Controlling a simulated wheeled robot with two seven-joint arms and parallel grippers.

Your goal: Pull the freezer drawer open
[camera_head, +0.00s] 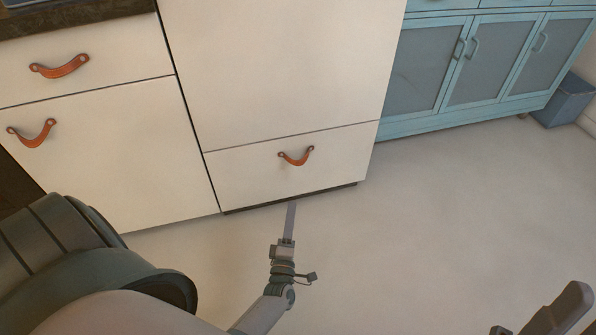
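The freezer drawer (245,178) is the low cream panel under a tall cream door, and it looks flush with the front. Its orange-brown leather pull (296,158) is a curved strap fixed at both ends. My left gripper (290,218) is below the drawer in the picture, pointing up toward it, and appears apart from the pull. Its fingers show as one narrow grey strip, so its opening cannot be told. A dark grey part at the lower right corner seems to be of my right arm; its gripper cannot be made out clearly.
The tall cream door (280,65) is above the drawer. Cream drawers (110,150) with leather pulls stand at left. A blue cabinet (470,75) and a grey-blue bin (563,103) are at upper right. The pale floor (440,210) in front is clear.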

